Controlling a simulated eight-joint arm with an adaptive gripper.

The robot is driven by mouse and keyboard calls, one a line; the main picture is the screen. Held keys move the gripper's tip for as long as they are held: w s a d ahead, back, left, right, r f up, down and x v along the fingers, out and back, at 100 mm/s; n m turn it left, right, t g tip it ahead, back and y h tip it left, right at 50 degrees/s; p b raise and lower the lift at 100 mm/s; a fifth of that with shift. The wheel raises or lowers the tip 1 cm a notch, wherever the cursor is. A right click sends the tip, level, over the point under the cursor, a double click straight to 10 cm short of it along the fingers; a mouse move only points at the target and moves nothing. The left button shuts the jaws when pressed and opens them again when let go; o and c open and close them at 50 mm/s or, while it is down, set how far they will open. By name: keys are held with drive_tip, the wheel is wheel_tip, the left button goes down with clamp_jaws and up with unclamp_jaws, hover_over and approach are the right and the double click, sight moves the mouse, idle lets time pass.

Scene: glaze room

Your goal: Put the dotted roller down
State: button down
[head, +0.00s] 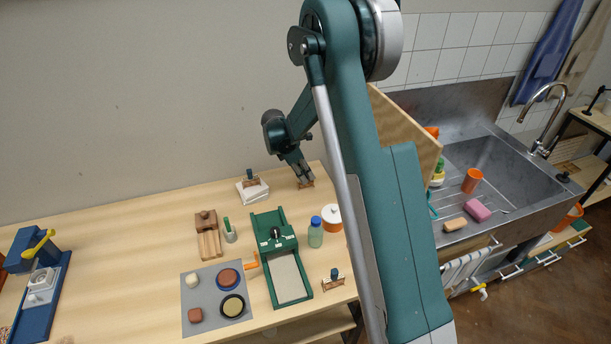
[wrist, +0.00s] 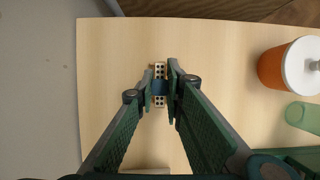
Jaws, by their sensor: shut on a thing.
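The dotted roller (wrist: 160,72) shows in the wrist view as a small tan piece with rows of dark dots and a blue middle part. It sits between the fingertips of my gripper (wrist: 160,88), which is shut on it. In the head view my gripper (head: 299,172) points down near the back right of the wooden table (head: 130,225). The roller's brown end (head: 306,184) shows just under the fingertips, at or close to the tabletop. I cannot tell whether it touches the wood.
A similar tool (head: 251,180) rests on a white block to the left, and another (head: 333,280) stands at the front right. An orange pot with a white lid (head: 332,216) and a green bottle (head: 315,236) stand nearby. A green slab press (head: 275,245) is in front.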

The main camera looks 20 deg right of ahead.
drive_tip(key=shift+f, duration=0.25)
drive_tip(key=c, duration=2.4)
unclamp_jaws()
drive_tip(key=shift+w+f, duration=0.1)
drive_tip(key=shift+w, duration=0.05)
drive_tip(key=shift+r, duration=0.3)
drive_tip(key=shift+r+p, duration=0.7)
drive_tip(key=shift+p, duration=0.05)
drive_tip(key=v, duration=1.1)
drive_tip(key=shift+a+r, duration=0.15)
drive_tip(key=shift+r, duration=0.1)
